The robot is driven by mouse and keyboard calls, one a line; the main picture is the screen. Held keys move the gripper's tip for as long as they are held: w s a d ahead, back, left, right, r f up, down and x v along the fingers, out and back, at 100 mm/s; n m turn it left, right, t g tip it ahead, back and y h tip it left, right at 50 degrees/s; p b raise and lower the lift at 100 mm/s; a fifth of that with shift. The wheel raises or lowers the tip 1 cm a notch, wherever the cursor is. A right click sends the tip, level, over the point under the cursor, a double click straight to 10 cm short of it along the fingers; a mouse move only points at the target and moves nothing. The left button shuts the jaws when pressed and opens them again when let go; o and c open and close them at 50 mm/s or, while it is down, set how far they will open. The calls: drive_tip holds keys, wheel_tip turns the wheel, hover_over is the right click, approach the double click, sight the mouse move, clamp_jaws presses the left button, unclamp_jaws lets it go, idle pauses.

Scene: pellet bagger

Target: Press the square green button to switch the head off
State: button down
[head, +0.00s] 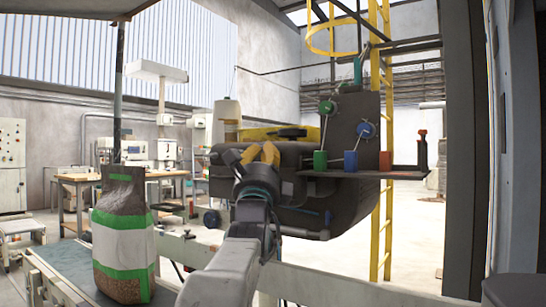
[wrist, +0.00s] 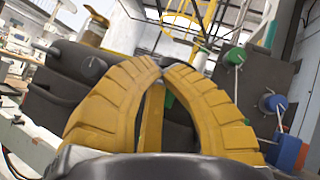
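The square green button (head: 320,160) stands on the ledge of the dark machine head (head: 345,215), below a round green knob (head: 327,107). In the wrist view only a small green edge of the button (wrist: 248,122) shows beside my right finger; the rest is hidden. My gripper (head: 261,148) is in front of the machine head, left of the button and apart from it in the picture. In the wrist view the yellow fingers of my gripper (wrist: 163,65) curve together, tips meeting, with nothing held between them.
A blue block (head: 350,161) and a red block (head: 385,161) share the ledge, with a blue knob (head: 366,130) above. A filled bag (head: 124,235) with green bands stands on the conveyor (head: 60,262) at left. A yellow ladder (head: 376,230) stands behind at right.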

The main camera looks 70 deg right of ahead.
drive_tip(key=shift+s+d, duration=0.2)
drive_tip(key=shift+d, duration=0.75)
idle(1.3)
drive_tip(key=shift+a, duration=0.15)
drive_tip(key=shift+w+a, duration=0.15)
drive_tip(key=shift+a, duration=0.6)
drive_tip(key=shift+w, duration=0.1)
idle(0.4)
